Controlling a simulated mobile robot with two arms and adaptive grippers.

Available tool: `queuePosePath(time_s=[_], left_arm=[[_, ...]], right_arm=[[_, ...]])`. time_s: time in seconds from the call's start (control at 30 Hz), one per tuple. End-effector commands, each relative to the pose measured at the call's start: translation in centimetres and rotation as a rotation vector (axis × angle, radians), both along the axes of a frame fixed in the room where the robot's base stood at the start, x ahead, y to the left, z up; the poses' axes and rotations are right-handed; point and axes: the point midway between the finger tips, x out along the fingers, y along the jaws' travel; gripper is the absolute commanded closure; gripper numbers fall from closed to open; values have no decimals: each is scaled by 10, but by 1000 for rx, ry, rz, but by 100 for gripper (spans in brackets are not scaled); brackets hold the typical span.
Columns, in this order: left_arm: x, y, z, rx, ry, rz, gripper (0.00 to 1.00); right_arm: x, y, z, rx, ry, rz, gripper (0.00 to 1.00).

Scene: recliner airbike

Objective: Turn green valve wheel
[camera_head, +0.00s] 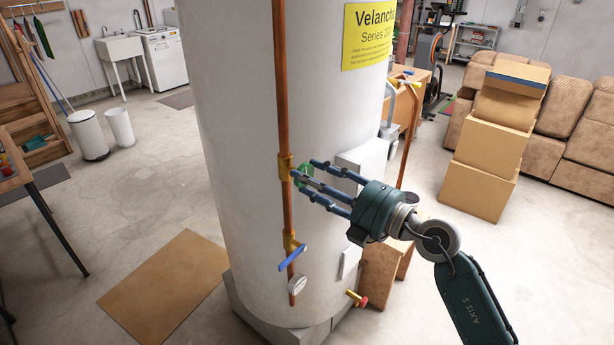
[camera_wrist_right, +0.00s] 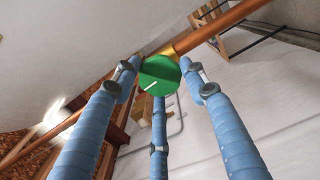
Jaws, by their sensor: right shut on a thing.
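The green valve wheel (camera_head: 304,170) sits on a brass fitting on the vertical copper pipe (camera_head: 284,110) in front of the white tank (camera_head: 235,130). My right gripper (camera_head: 310,176) reaches it from the right, its three fingers shut around the wheel. In the right wrist view the green wheel (camera_wrist_right: 160,75) shows its round face with a short white mark. One finger is on each side of it and one is below. Exact finger contact is hard to see. My left gripper is not in view.
Stacked cardboard boxes (camera_head: 490,150) stand at right. The floor left of the tank has free room around a flat brown sheet (camera_head: 165,285).

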Motion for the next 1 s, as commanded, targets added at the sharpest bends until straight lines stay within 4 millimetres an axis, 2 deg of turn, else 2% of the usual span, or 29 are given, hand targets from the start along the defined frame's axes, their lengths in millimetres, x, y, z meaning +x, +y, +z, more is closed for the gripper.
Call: queuePosePath(time_s=[0.03, 0.2, 0.47, 0.7, 1.0], left_arm=[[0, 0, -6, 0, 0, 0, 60], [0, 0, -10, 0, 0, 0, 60], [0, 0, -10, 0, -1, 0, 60], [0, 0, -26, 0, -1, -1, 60], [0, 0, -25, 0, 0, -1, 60]], right_arm=[[0, -1, -2, -42, -56, 0, 72], [0, 0, -1, -131, -178, 1, 72], [0, 0, -1, -138, -188, 0, 72], [0, 0, -3, -293, -401, 1, 72], [0, 0, -1, -310, -425, 1, 72]])
